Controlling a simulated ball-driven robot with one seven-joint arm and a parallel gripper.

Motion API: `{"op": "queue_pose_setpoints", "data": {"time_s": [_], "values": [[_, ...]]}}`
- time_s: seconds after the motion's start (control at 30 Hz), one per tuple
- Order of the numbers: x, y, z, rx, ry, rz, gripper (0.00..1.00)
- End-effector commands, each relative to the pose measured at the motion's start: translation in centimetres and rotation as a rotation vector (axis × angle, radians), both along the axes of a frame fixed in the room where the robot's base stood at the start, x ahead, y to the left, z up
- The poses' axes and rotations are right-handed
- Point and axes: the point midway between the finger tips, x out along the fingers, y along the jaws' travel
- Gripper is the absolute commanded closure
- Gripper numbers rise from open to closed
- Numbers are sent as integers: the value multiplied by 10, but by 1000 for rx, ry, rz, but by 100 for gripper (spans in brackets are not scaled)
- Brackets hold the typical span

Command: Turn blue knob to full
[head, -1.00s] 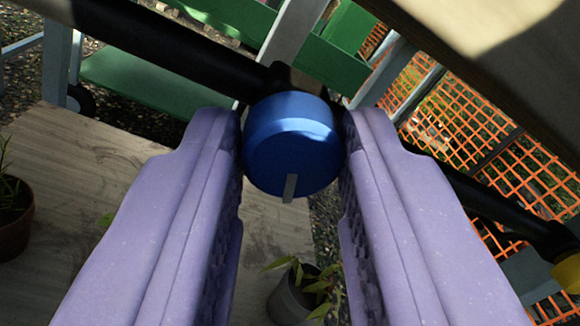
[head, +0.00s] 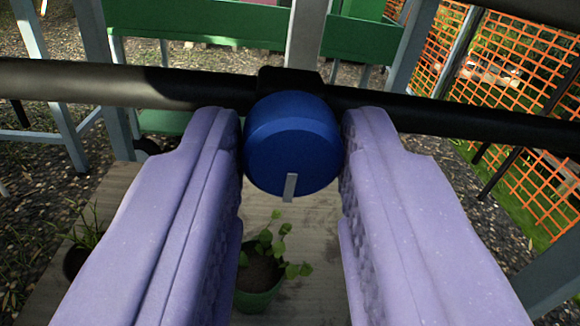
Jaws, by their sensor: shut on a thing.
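The blue knob (head: 292,140) is a round blue cap on a dark pipe (head: 190,88), in the middle of the head view. A pale grey pointer mark (head: 290,187) sits at its lower edge in the picture. My gripper (head: 293,150) has two purple padded fingers, one on each side of the knob. The gripper is shut on the knob, with the fingertips at its left and right sides. The knob's back and its mount are partly hidden.
The black pipe runs across the view behind the knob. Below is a wooden board (head: 320,285) with a potted plant (head: 262,270) and another plant at left (head: 85,245). Green troughs (head: 220,35) and orange mesh fencing (head: 535,150) stand behind.

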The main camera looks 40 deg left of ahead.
Motion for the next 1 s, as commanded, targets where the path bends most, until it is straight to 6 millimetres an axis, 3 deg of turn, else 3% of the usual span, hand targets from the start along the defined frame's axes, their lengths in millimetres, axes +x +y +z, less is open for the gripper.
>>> {"op": "queue_pose_setpoints", "data": {"time_s": [0.17, 0.2, 0.27, 0.3, 0.63, 1.0], "values": [[0, -1, -2, -4, 3, -1, 99], [0, -1, -2, -4, 3, -1, 59], [0, -1, -2, -3, 3, -1, 46], [0, -1, -1, -3, 3, -1, 43], [-4, -5, 0, -2, 1, 0, 43], [-45, -52, 0, -3, 2, -3, 43]]}}
